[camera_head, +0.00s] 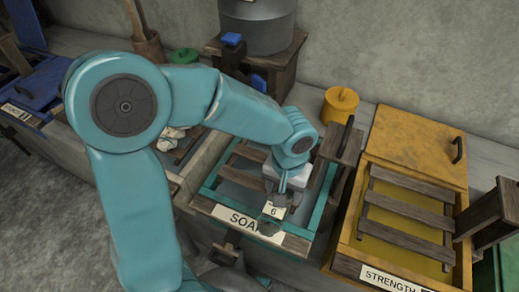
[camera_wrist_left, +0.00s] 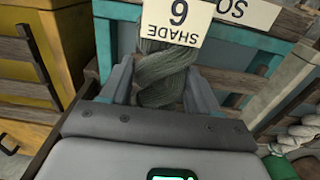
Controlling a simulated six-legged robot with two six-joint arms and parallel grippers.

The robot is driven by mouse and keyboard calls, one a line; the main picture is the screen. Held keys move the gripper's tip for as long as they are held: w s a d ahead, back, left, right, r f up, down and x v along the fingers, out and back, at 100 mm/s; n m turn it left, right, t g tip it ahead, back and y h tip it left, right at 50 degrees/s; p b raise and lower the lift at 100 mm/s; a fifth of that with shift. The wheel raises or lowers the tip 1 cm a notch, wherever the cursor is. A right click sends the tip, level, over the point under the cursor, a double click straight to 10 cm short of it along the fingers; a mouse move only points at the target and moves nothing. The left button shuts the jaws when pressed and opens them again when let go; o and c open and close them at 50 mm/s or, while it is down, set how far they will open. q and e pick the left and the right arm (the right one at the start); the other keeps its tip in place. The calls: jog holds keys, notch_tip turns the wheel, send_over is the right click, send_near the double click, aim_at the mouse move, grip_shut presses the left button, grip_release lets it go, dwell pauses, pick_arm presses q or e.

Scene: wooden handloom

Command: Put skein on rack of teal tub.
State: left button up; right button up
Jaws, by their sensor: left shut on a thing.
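My left gripper (camera_head: 272,200) is shut on a grey-green twisted skein (camera_wrist_left: 163,75), which shows between the two fingers in the left wrist view. A white tag (camera_wrist_left: 175,22) reading "SHADE 6" hangs on the skein, and its 6 also shows in the head view (camera_head: 273,211). The teal tub (camera_head: 322,218) has a "SOAK" label (camera_head: 235,218) on its front and a rack of dark wooden slats (camera_head: 248,152) across its top. The gripper and skein are over the tub's front edge, near the label. I cannot tell whether the skein touches the tub. My arm hides part of the rack.
A yellow tub (camera_head: 346,240) labelled "STRENGTH" with its own slats stands to the right, its lid (camera_head: 415,140) behind. A yellow pot (camera_head: 340,105) and a grey pot (camera_head: 257,28) stand behind. Pale skeins (camera_head: 172,135) lie to the left, partly hidden.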

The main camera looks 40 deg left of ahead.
pick_arm(q)
jog(key=shift+w+a, duration=0.15)
jog(key=shift+a, duration=0.2)
jog(key=p, duration=0.3)
send_over(253, 154)
jog(key=shift+a+f, duration=0.1)
jog(key=shift+f, duration=1.75)
jog(key=shift+f, duration=0.2)
jog(key=o, duration=1.2)
jog(key=shift+c, duration=0.2)
jog(key=shift+r, duration=0.1)
